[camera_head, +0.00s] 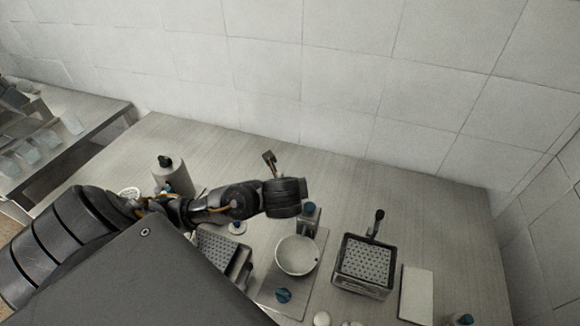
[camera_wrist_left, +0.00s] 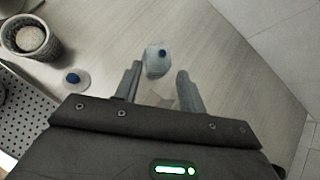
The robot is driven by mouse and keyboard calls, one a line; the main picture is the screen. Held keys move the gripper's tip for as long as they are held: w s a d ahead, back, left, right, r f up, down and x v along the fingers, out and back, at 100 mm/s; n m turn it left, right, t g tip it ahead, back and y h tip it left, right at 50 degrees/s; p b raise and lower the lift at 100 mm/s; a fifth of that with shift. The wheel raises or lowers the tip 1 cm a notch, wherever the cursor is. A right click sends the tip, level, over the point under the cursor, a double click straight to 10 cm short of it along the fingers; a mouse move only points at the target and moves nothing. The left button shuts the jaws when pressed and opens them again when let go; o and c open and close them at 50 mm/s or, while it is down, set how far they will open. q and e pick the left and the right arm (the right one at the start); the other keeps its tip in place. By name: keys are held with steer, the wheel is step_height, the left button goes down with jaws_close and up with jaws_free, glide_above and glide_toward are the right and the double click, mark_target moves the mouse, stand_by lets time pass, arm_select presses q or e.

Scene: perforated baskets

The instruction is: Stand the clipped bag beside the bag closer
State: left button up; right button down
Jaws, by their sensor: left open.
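My left gripper (camera_head: 270,159) reaches over the counter from the left in the head view. In the left wrist view its two fingers (camera_wrist_left: 158,80) are spread apart with nothing clamped between them. A pale translucent object with a blue spot (camera_wrist_left: 156,62), possibly the clipped bag, lies just beyond and between the fingertips. A faint pale shape shows between the fingers, too blurred to name. I cannot make out this object in the head view. I cannot tell for sure which thing is the bag closer. My right gripper is in neither view.
A white bowl (camera_head: 296,256) stands on a board right of my arm. A perforated basket (camera_head: 364,266) is further right; another perforated tray (camera_head: 212,243) is partly hidden. A grey bottle (camera_head: 170,176) stands behind my arm. The counter's back right is clear up to the tiled wall.

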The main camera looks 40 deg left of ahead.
arm_select(q)
steer(key=shift+m, duration=0.6)
steer(key=x, duration=0.5)
steer(key=shift+f, duration=0.25)
steer(key=shift+w+x, duration=0.25)
steer(key=shift+x, duration=2.4)
steer(key=shift+d+r, duration=0.15)
steer(key=shift+d, duration=0.05)
steer(key=shift+c, duration=0.4)
jaws_close()
